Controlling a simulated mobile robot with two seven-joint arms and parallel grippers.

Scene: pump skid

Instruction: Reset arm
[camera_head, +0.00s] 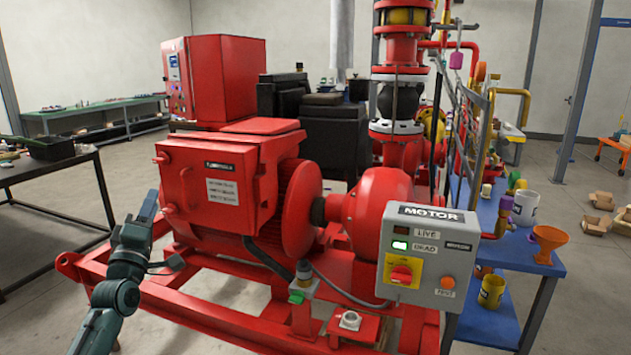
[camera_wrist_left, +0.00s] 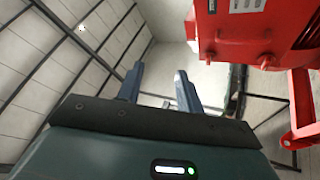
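My left gripper (camera_head: 162,235) is at the left of the head view, in front of the red motor housing (camera_head: 215,185) and above the skid's red base frame. In the left wrist view its two fingers (camera_wrist_left: 160,88) stand apart with nothing between them. The red housing also shows at the upper right of the left wrist view (camera_wrist_left: 265,30), apart from the fingers. A grey MOTOR control box (camera_head: 430,255) with a lit green DEAD lamp and a red knob on a yellow plate stands at the right. My right gripper does not show in either view.
A dark table (camera_head: 50,195) with a black tray (camera_head: 52,148) stands at the left. A blue bench (camera_head: 520,258) with a white mug (camera_head: 525,207), an orange funnel (camera_head: 548,243) and a yellow mug (camera_head: 491,291) stands behind the control box. Open floor lies between the dark table and the skid.

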